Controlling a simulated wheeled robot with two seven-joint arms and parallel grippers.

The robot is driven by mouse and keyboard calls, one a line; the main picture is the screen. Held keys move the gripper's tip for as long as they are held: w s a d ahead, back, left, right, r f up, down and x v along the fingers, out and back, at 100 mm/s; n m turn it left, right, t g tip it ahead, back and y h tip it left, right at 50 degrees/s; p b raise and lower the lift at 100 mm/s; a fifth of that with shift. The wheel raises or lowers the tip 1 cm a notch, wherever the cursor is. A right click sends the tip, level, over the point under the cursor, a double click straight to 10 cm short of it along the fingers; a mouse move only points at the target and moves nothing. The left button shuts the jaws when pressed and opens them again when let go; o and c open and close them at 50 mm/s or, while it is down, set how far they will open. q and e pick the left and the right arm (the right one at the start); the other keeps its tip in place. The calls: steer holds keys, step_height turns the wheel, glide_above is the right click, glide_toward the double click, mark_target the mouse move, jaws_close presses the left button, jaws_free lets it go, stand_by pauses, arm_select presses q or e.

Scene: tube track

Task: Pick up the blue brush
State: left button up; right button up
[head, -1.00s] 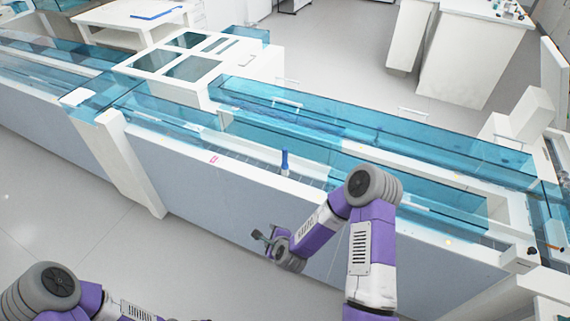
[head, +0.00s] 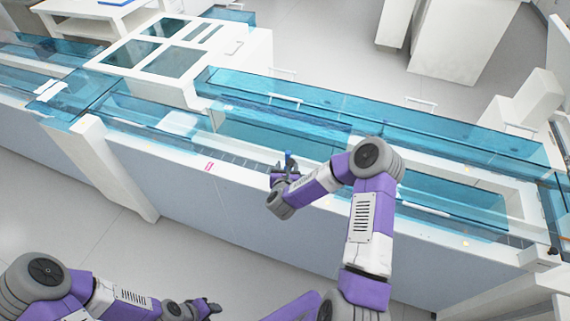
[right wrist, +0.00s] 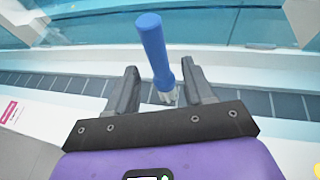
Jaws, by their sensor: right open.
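The blue brush (right wrist: 155,45) stands roughly upright with its pale bristles down at the dark track strip. In the right wrist view it shows in the gap between the two fingers of my right gripper (right wrist: 160,72), which is open. I cannot tell whether the fingers touch it. In the head view only a small blue part of the brush (head: 288,158) shows above my right gripper (head: 283,172); the rest is hidden by the gripper. My left gripper (head: 206,308) is low in the head view, far from the brush, its fingers too small to judge.
A white track housing (head: 130,150) with blue transparent covers (head: 290,130) runs across the view. A cover wall stands just behind the brush. A red-and-white label (right wrist: 9,110) is on the front ledge. The floor in front is clear.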

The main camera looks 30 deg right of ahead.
steer(key=x, duration=0.5)
steer(key=shift+w+d+r+b, duration=0.15)
steer(key=shift+r+b, duration=0.1)
steer(key=shift+b, duration=0.15)
jaws_close()
